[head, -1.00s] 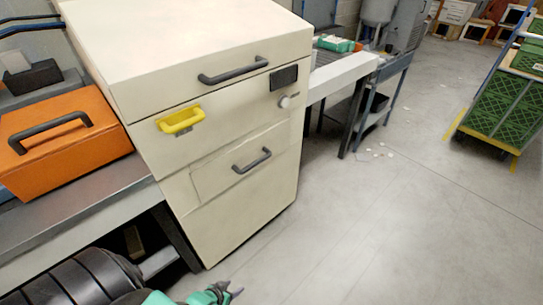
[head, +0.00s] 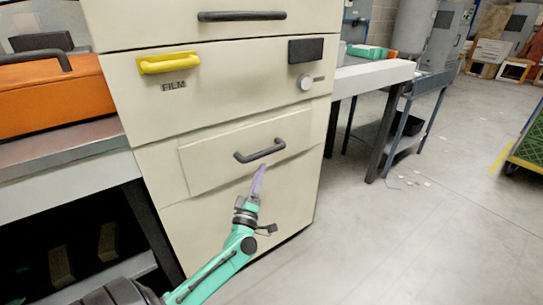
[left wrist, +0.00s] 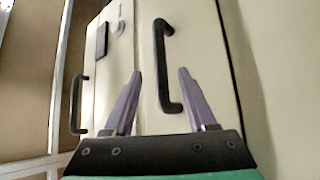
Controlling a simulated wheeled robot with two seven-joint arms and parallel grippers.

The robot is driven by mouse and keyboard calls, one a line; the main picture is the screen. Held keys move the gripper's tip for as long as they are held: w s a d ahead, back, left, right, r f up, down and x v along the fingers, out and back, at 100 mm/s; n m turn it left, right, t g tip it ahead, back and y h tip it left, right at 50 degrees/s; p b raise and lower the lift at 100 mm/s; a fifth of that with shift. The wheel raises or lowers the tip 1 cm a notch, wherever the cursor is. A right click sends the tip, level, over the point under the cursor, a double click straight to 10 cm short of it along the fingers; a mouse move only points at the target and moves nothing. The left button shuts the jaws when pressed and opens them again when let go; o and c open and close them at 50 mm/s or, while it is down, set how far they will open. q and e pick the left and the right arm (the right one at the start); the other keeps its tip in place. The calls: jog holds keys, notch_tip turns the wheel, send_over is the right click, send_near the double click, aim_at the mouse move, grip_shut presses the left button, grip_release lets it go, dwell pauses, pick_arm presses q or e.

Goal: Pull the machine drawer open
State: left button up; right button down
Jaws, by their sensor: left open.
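The cream machine cabinet (head: 160,229) fills the middle of the head view. Its drawer (head: 205,167) is a raised cream panel with a dark bar handle (head: 260,151). The drawer looks shut. My left gripper (head: 260,168) is just below that handle in the head view, its purple fingers pointing up at it. In the left wrist view my left gripper (left wrist: 160,72) is open, and a dark handle (left wrist: 160,60) shows between and beyond the two fingertips. I cannot tell whether a finger touches it. My right gripper is out of view.
Above are a yellow handle (head: 168,63) marked FILM, a round knob (head: 305,83) and an upper dark handle (head: 241,16). An orange case (head: 60,100) sits on the left bench. A white table (head: 372,75) stands right of the cabinet.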

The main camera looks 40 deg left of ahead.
aim_at(265, 155)
pick_arm(q)
jog(key=x, duration=0.8)
jog(key=shift+b, duration=0.35)
jog(key=shift+w+a+r, duration=0.1)
jog(key=shift+w+a, duration=0.05)
jog(key=shift+w, duration=0.3)
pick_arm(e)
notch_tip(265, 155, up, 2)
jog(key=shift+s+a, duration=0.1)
pick_arm(q)
grip_shut()
